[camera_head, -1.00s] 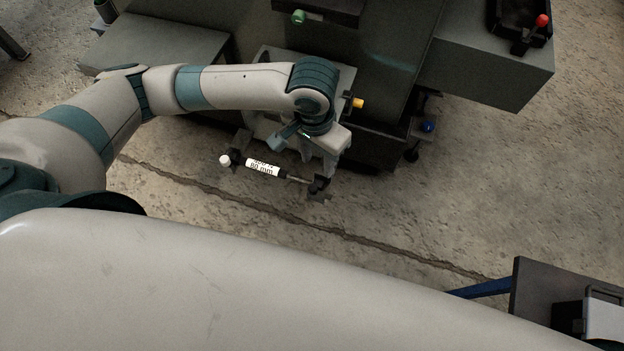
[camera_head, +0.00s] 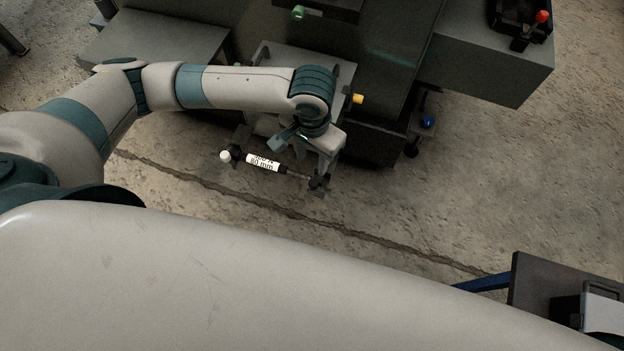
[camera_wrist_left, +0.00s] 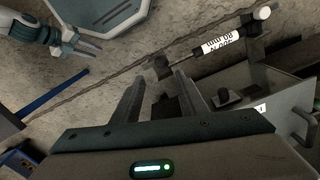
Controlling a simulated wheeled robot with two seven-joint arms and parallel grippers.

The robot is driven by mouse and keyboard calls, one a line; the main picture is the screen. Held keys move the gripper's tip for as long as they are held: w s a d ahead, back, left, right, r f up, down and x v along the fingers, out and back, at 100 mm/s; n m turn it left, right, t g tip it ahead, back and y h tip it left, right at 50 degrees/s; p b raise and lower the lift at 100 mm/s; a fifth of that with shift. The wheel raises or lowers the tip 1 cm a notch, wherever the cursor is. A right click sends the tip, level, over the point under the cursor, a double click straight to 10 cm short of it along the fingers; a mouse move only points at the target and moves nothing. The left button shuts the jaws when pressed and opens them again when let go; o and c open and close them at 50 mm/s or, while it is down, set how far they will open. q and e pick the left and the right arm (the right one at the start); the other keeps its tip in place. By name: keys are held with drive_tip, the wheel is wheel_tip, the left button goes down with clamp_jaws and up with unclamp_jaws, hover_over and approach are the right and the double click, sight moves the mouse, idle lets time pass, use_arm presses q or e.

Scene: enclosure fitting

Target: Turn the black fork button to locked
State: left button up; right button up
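A strut (camera_head: 263,162) with a white printed label runs across the front of the bench unit. A black fork piece (camera_head: 318,183) is at its right end; I take this as the fork of the task. It also shows in the left wrist view (camera_wrist_left: 161,66). Whether it is locked cannot be told. My left gripper (camera_head: 326,168) points down just above and beside this fork. In the left wrist view its fingers (camera_wrist_left: 160,90) stand apart, with a dark part behind the gap. My right gripper (camera_wrist_left: 92,48) shows at the upper left of that view, fingers apart and empty.
A white knob (camera_head: 225,157) is at the strut's left end. A yellow knob (camera_head: 358,98), a blue knob (camera_head: 428,122) and a green knob (camera_head: 298,12) sit on the unit. A red-topped lever (camera_head: 542,17) is at upper right. The concrete floor in front is clear.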

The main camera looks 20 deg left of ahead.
sight(312, 184)
use_arm(q)
wheel_tip(312, 184, down, 14)
drive_tip(key=shift+r, duration=0.25)
drive_tip(key=shift+c, duration=0.6)
clamp_jaws()
